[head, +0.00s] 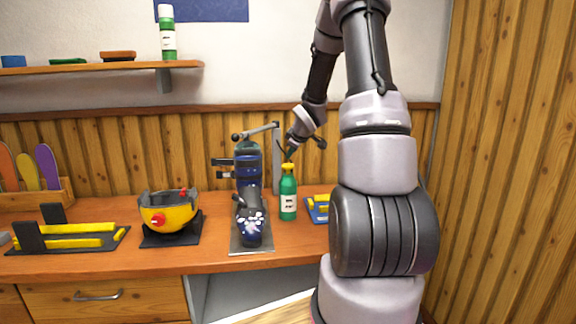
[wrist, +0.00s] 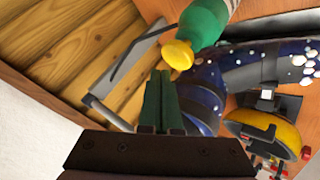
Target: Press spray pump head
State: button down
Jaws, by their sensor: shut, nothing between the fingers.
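A green bottle (head: 289,204) with a white label stands upright on the bench. Its yellow pump head (head: 288,168) is on top. The wrist view also shows the bottle (wrist: 205,22) and the yellow pump head (wrist: 178,54). My gripper (head: 288,155) is just above the pump head in the head view. In the wrist view its dark green fingers (wrist: 161,76) are together, empty, and point close to the pump head with a small gap in the picture. I cannot tell for certain whether they touch it.
A dark blue flowered boot (head: 250,222) stands left of the bottle, before a grey metal stand (head: 276,150). A yellow bowl-like object (head: 168,218) is farther left. A blue-and-yellow item (head: 318,208) lies right of the bottle. A shelf (head: 100,69) holds another green bottle (head: 167,35).

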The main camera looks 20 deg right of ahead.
jog(key=shift+s+a+r+m+h, duration=0.1)
jog(key=shift+s+r+m+h, duration=0.15)
jog(key=shift+r+m, duration=0.2)
jog(key=s+a+r+m+h, duration=0.1)
jog(key=s+a+r+m, duration=0.1)
jog(key=s+r+m, duration=0.4)
jog(key=shift+s+r+m+g, duration=0.25)
jog(key=shift+r+m, duration=0.8)
jog(key=shift+m, duration=1.1)
jog(key=shift+w+f, duration=0.1)
send_over(288, 166)
jog(key=f, duration=0.7)
jog(key=shift+s+d, duration=0.2)
notch_tip(288, 166, down, 3)
jog(key=shift+f, duration=0.5)
